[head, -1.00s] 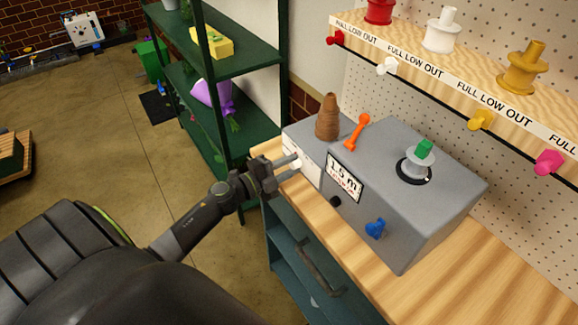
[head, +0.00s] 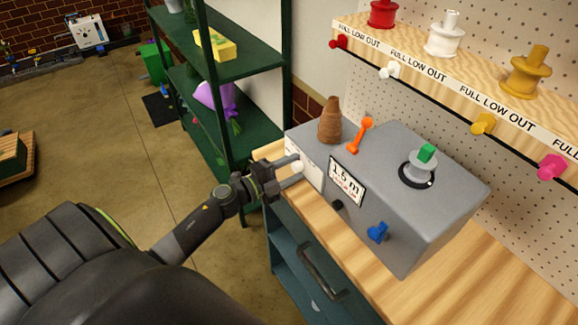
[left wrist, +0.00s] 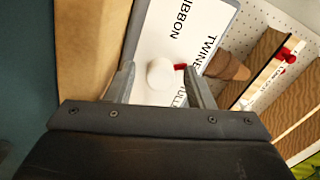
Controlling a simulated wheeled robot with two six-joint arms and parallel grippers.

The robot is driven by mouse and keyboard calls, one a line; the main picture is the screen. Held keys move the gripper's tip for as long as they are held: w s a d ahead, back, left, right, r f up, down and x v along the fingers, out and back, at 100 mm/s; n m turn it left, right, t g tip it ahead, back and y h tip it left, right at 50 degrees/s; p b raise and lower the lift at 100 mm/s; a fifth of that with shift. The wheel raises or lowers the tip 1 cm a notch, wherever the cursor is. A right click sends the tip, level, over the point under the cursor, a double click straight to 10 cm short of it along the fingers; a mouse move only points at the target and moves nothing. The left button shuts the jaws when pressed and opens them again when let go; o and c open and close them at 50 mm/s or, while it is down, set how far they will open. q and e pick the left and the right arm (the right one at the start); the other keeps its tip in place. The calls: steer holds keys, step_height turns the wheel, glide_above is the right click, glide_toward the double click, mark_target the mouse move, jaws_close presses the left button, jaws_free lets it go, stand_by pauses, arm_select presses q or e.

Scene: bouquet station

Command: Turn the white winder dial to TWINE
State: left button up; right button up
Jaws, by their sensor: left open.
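The white winder dial (left wrist: 160,73) sits on a white label plate (left wrist: 150,30) on the grey winder box (head: 425,225). A small red pointer (left wrist: 180,67) shows at the dial's right side, toward the TWINE and TULLE lettering; I cannot tell which word it marks. RIBBON is printed higher up. My left gripper (head: 297,165) is open at the box's left end, its fingers on either side of the dial in the left wrist view. I cannot tell whether they touch it. My right gripper is out of view.
On the box are a brown twine cone (head: 330,120), an orange lever (head: 360,135), a spool with a green piece (head: 421,165), a 1.5 m display (head: 347,181) and a blue knob (head: 378,232). A green shelf (head: 235,65) stands behind left. Wooden bench top (head: 460,285) is clear in front.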

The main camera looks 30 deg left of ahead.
arm_select(q)
steer(key=b+v, duration=0.3)
steer(key=v, duration=1.4)
steer(key=shift+s+b, duration=0.25)
steer(key=shift+b, duration=0.05)
steer(key=shift+a+f, duration=0.1)
steer(key=shift+a, duration=0.05)
